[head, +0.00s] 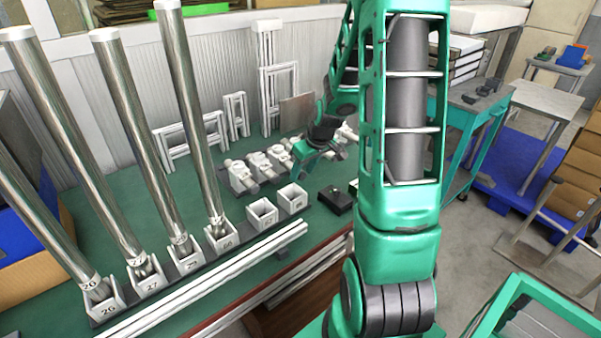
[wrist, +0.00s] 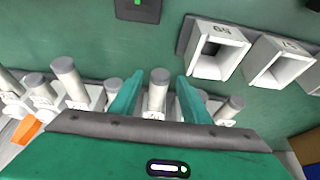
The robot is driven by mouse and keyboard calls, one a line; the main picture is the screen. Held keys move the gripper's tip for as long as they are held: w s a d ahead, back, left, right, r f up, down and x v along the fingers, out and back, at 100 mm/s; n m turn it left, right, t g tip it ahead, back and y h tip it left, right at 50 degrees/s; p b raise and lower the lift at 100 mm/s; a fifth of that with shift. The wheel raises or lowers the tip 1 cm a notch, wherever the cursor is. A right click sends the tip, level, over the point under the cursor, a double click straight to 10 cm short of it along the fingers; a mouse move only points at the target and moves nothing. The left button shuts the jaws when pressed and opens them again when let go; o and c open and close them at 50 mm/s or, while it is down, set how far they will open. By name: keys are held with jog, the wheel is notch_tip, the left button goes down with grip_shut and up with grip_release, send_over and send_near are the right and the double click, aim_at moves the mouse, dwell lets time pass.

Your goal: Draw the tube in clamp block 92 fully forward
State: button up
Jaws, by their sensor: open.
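In the wrist view, my gripper (wrist: 158,92) is open, with one green finger on each side of a short pale tube with a grey end (wrist: 159,80). Gaps show between the tube and both fingers, and nothing is held. The white clamp block (wrist: 154,113) at this tube's foot is partly hidden by my gripper body, and its label is too small to read surely. I cannot tell which block is 92. In the head view, my gripper (head: 307,160) is low over the bench, beside a row of white clamp blocks with short tubes (head: 258,165).
Other short tubes stand close on both sides, one (wrist: 67,75) to the left and one (wrist: 229,108) to the right. Tall steel tubes (head: 185,110) lean in numbered blocks at left. Two empty white blocks (head: 262,213) and a black box (head: 335,199) stand near my gripper.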

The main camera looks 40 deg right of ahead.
jog(key=v, duration=1)
jog(key=shift+s+r, duration=0.1)
jog(key=shift+s, duration=0.05)
jog(key=s+a+r+m+g, duration=0.1)
jog(key=s+a+m, duration=0.1)
jog(key=s, duration=0.6)
jog(key=s+a+r+m+g, duration=0.2)
jog(key=s+a, duration=0.2)
jog(key=s, duration=0.5)
jog(key=s+a+r+m+g, duration=0.1)
jog(key=s+a, duration=0.3)
jog(key=s, duration=0.4)
jog(key=shift+s+r+m+g, duration=0.2)
jog(key=shift+r+m+g, duration=0.15)
jog(key=shift+m, duration=0.35)
jog(key=shift+w+f, duration=0.25)
jog(key=shift+w, duration=0.35)
